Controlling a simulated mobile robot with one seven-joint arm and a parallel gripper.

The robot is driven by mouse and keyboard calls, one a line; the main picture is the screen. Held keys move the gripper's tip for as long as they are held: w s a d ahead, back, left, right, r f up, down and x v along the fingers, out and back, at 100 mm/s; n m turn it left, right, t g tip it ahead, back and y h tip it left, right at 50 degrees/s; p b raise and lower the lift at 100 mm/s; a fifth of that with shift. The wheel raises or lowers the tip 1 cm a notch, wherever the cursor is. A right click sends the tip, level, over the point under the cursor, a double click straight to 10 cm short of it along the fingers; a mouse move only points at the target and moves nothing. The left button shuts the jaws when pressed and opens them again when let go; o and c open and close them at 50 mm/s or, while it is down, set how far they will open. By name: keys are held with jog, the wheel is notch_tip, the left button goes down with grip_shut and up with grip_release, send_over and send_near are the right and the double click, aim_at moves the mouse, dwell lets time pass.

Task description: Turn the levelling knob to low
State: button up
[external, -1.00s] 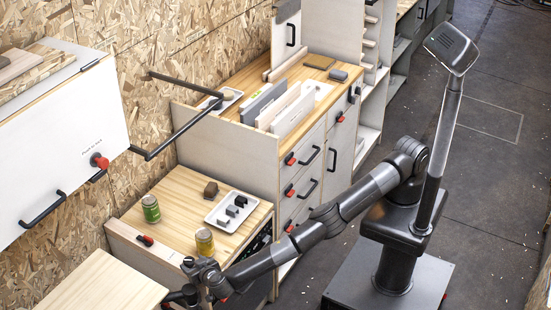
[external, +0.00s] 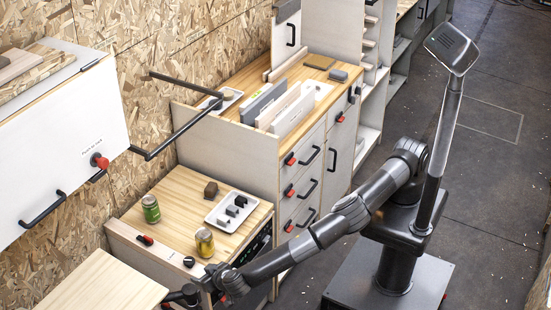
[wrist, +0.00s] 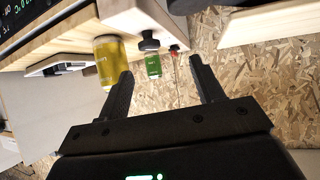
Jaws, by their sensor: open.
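A round black knob (external: 189,262) sits on the pale front panel of the low cabinet, near its right end; I take it to be the levelling knob. In the wrist view the black knob (wrist: 148,42) appears ahead, between the fingertips and apart from them. My gripper (wrist: 160,70) is open, with nothing between its fingers. In the external view my gripper (external: 184,296) is low in front of the cabinet, below the knob and partly hidden by my wrist. The knob's setting marks are too small to read.
The cabinet top (external: 178,205) carries a green can (external: 151,209), a yellow can (external: 204,242), a dark block (external: 211,189) and a tray (external: 220,222) of small parts. A red-and-black latch (external: 144,240) is left of the knob. A pale board (external: 105,285) lies left of my gripper.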

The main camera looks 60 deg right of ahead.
jog(key=f+n+y, duration=0.1)
jog(key=f, duration=0.1)
jog(key=s+a+f+n+g+y, duration=0.1)
jog(key=f+y, duration=0.1)
jog(key=a+f+n+g+y, duration=0.1)
jog(key=f, duration=0.1)
jog(key=shift+s+n+y, duration=0.15)
jog(key=shift+n+y, duration=0.15)
jog(key=shift+s+a+f+n+g+y, duration=0.2)
jog(key=shift+n+y, duration=0.1)
jog(key=shift+y, duration=0.3)
jog(key=shift+s+a+f+n+g+y, duration=0.1)
jog(key=shift+a+n+g+y, duration=0.15)
jog(key=shift+y, duration=0.35)
jog(key=shift+d, duration=0.1)
